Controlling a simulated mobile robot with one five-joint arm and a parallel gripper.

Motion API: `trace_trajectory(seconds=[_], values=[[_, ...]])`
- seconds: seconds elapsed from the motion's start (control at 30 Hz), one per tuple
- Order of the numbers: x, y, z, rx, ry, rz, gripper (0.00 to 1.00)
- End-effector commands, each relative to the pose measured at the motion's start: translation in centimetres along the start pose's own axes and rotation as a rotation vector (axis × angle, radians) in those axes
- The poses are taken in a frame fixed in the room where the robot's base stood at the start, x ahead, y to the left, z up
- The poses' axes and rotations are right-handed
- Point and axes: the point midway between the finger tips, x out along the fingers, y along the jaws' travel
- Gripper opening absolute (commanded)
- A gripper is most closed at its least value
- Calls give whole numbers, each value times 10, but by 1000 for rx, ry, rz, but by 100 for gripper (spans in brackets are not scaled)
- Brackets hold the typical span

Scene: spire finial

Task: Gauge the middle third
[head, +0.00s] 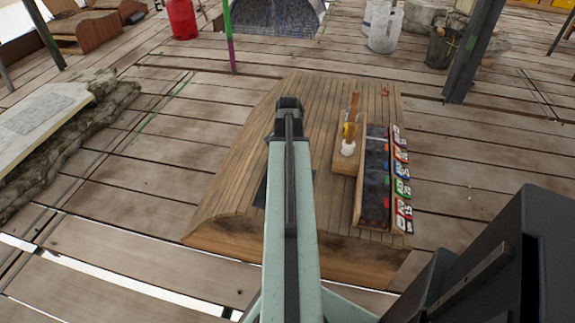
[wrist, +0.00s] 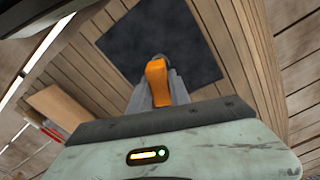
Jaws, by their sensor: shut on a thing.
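In the wrist view my gripper (wrist: 165,88) is shut on an orange piece (wrist: 157,78) with a rounded top. Its lower part is hidden between the grey fingers, and I cannot tell what it is. Behind it is a dark square mat (wrist: 195,55) on the plank-topped table. The mat's edge (head: 261,190) shows left of my arm in the head view. There my gripper (head: 289,104) is above the table (head: 235,185), and its hold is hidden.
A dark tray (head: 373,210) with coloured pieces lies on the table's right, beside several coloured labels (head: 401,170). A wooden holder (head: 343,163) with upright sticks and a white-based item stands left of it. A green-and-purple pole (head: 230,45) and dark post (head: 474,50) stand beyond.

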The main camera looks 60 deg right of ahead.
Motion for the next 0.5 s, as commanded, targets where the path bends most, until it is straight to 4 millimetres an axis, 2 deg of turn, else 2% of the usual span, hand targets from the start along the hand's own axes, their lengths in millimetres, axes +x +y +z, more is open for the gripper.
trace_trajectory(seconds=[0.03, 0.1, 0.43, 0.47, 0.5], values=[[8, 0, 0, 0, 0, 0, 0], [11, 0, 0, 0, 0, 0, 0], [12, 0, 0, 0, 0, 0, 0], [12, 0, 0, 0, 0, 0, 32], [12, 0, 0, 0, 0, 0, 43]])
